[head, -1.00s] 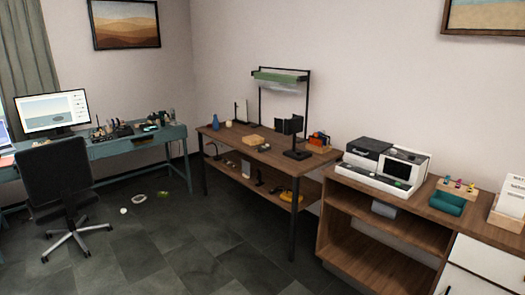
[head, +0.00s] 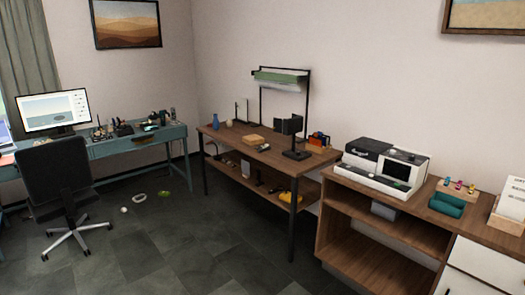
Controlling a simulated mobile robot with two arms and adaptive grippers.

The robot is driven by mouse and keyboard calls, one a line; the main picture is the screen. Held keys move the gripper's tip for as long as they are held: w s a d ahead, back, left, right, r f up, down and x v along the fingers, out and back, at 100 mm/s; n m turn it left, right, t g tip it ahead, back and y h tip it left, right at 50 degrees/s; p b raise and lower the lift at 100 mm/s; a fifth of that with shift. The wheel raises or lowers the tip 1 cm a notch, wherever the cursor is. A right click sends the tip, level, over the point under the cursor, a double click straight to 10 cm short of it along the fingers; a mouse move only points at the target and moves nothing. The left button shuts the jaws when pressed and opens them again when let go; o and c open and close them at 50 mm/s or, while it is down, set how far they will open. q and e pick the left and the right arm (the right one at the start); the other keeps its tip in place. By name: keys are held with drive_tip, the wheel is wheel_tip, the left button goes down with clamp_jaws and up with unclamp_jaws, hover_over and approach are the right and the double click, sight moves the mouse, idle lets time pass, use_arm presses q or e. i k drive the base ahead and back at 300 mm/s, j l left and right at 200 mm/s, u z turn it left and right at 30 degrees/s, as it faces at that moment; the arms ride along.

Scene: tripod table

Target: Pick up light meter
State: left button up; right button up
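I cannot pick out the light meter for certain; the small items are too small to tell apart. A wooden table (head: 240,142) with a lower shelf (head: 262,186) stands in the middle of the head view. On its top are a black stand holding a dark panel (head: 291,125), a tan block (head: 254,139), a blue bottle (head: 215,121) and an orange and black item (head: 318,139). Several small items lie on its shelf, among them a yellow one (head: 289,196). Neither of my grippers is in view.
A teal desk (head: 112,147) with a monitor (head: 55,110) and small items stands left, with a black office chair (head: 58,175) before it. A wooden cabinet (head: 365,249) carrying a white machine (head: 384,166) stands right. Small items lie on the floor near the chair; the front floor (head: 180,250) is clear.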

sight(267, 147)
drive_tip(key=i, duration=1.55)
drive_tip(key=i+j, duration=0.15)
drive_tip(key=i, duration=1.35)
